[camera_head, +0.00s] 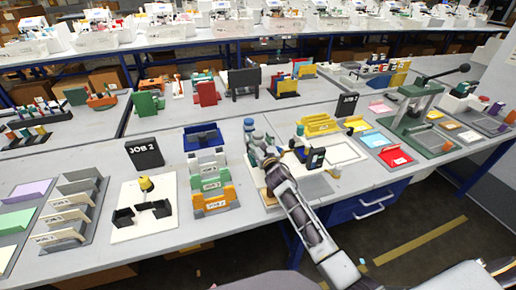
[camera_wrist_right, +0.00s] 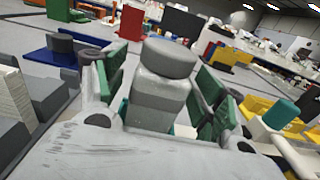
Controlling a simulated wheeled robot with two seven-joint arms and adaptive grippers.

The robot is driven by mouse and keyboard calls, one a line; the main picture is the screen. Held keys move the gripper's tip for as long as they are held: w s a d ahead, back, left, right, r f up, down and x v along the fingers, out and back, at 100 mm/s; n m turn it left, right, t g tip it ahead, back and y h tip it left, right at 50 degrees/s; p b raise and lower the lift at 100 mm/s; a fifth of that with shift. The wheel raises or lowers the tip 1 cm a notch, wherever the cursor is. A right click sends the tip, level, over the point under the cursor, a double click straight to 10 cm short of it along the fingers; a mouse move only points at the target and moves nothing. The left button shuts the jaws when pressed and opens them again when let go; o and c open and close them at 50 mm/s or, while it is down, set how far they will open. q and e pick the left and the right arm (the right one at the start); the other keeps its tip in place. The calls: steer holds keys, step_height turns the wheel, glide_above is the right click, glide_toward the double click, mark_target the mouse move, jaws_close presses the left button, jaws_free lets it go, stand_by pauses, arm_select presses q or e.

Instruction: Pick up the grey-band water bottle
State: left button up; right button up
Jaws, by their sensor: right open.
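In the right wrist view a grey bottle (camera_wrist_right: 165,85) with a wide grey cap stands between the two fingers of my right gripper (camera_wrist_right: 160,95). The fingers are open, with green inner pads on either side of the bottle. Its lower part is hidden by the gripper body. In the head view my right gripper (camera_head: 271,163) is at the small group of bottles (camera_head: 257,138) in the middle of the table, and it partly covers them. I cannot tell whether the fingers touch the bottle. My left gripper is not in view.
Left of the bottles stand coloured bins (camera_head: 209,180) and a black JOB 2 sign (camera_head: 145,153). To the right are a white-framed tray (camera_head: 343,152), a dark upright block (camera_head: 315,158) and a green press (camera_head: 413,105). A teal-topped object (camera_wrist_right: 282,113) is close on the gripper's right.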

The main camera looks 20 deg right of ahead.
steer(key=shift+w, duration=0.2)
stand_by(0.3)
steer(key=c, duration=0.9)
steer(key=shift+c, duration=0.6)
steer(key=shift+r, duration=0.15)
